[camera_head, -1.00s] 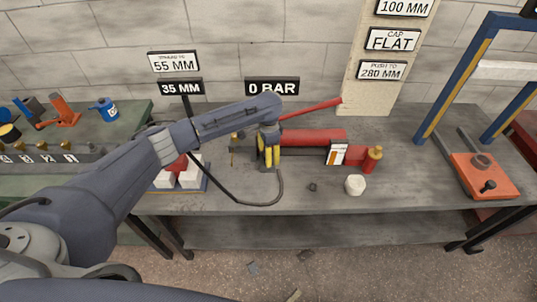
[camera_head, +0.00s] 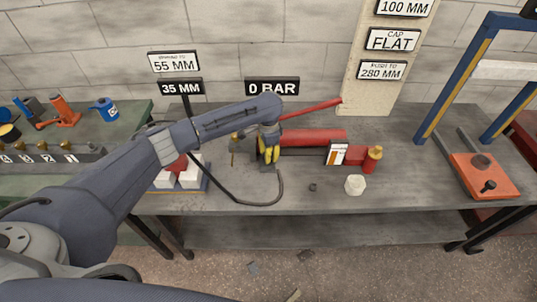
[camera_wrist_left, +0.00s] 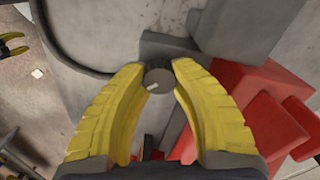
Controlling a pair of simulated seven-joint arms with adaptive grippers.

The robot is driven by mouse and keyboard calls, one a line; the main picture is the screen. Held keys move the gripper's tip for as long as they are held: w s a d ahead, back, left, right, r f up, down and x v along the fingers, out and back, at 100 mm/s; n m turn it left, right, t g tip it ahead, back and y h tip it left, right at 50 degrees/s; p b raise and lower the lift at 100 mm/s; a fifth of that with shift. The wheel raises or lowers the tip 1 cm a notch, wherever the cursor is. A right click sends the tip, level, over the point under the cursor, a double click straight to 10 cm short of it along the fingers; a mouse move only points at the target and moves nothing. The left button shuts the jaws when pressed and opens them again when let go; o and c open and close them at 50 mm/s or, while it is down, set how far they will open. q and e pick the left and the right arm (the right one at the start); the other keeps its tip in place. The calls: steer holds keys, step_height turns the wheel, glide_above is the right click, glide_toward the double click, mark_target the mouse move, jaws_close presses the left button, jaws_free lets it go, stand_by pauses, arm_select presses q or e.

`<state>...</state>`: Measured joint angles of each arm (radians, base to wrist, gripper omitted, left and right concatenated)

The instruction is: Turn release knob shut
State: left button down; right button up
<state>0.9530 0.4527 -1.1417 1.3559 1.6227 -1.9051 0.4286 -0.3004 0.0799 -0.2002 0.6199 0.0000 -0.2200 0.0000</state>
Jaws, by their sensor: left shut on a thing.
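My left gripper (camera_head: 269,158) points down at the near left end of the red hand pump (camera_head: 312,138) on the grey bench. In the left wrist view, its yellow fingers (camera_wrist_left: 158,84) are shut on the dark round release knob (camera_wrist_left: 158,78), one finger on each side. A pale mark shows on the knob's face. In the head view the gripper hides the knob. The red pump lever (camera_head: 311,108) slants up to the right. My right gripper (camera_wrist_left: 14,46) shows small at the left edge of the left wrist view, fingers apart and empty.
A black hose (camera_head: 279,190) loops in front of the pump. A white hexagonal piece (camera_head: 355,185) and a small dark nut (camera_head: 313,187) lie on the bench. The "0 BAR" sign (camera_head: 272,86) stands behind. A blue press frame (camera_head: 460,75) stands right.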

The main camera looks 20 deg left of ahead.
arm_select(q)
steer(key=shift+m, duration=0.4)
steer(key=m, duration=0.3)
steer(key=shift+m, duration=0.4)
steer(key=shift+s+d+m, duration=0.1)
steer(key=shift+s+m, duration=0.05)
steer(key=shift+m, duration=2.05)
steer(key=c, duration=1)
jaws_free()
steer(key=shift+r, duration=0.1)
step_height(320, 180, up, 12)
